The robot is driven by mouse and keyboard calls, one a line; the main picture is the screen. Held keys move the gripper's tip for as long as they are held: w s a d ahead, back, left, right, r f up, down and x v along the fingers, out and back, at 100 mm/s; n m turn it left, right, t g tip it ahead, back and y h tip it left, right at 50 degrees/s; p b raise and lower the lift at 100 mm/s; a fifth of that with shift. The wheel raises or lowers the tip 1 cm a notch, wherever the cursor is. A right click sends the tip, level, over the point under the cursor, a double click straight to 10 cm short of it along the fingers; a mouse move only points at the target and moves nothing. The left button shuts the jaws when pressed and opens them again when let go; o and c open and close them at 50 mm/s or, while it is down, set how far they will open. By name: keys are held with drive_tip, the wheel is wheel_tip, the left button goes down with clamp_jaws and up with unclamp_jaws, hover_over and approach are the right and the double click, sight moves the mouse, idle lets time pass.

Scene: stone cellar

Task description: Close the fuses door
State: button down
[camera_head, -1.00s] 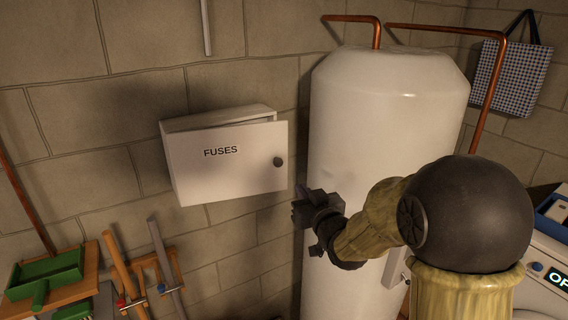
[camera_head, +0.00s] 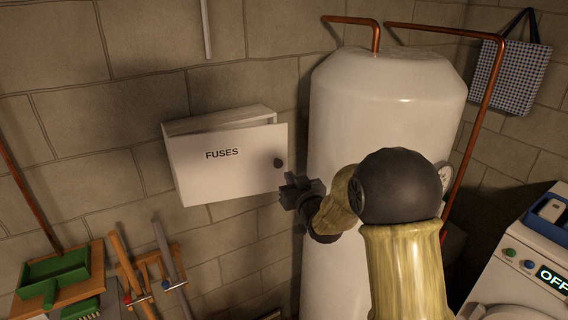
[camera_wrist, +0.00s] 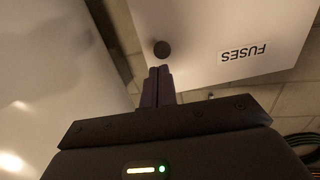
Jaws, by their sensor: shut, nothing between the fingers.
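The white fuse box (camera_head: 222,118) hangs on the stone wall. Its door (camera_head: 225,175), marked FUSES, stands slightly ajar, with its knob side out from the box. The round dark knob (camera_head: 279,163) is near the door's right edge. My gripper (camera_head: 294,190) is at the lower right of the door, just below the knob. In the wrist view, my shut, empty fingers (camera_wrist: 158,74) point at the door (camera_wrist: 215,35), close to the knob (camera_wrist: 161,49). Whether they touch the door I cannot tell.
A tall white tank (camera_head: 385,105) stands close to the right of the box, behind my arm. Copper pipes (camera_head: 490,95) run beside it. A green dustpan (camera_head: 55,272) and long-handled tools (camera_head: 165,250) hang at the lower left. A machine with an OFF display (camera_head: 551,277) is at the right.

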sight(280, 164)
drive_tip(key=p+x, duration=0.1)
drive_tip(key=x, duration=0.1)
drive_tip(key=p+x, duration=0.2)
drive_tip(key=shift+w+a+r, duration=0.15)
drive_tip(key=shift+w+r, duration=0.1)
drive_tip(key=shift+w+a+f, duration=0.2)
drive_tip(key=shift+w, duration=0.4)
drive_tip(key=shift+a, duration=0.1)
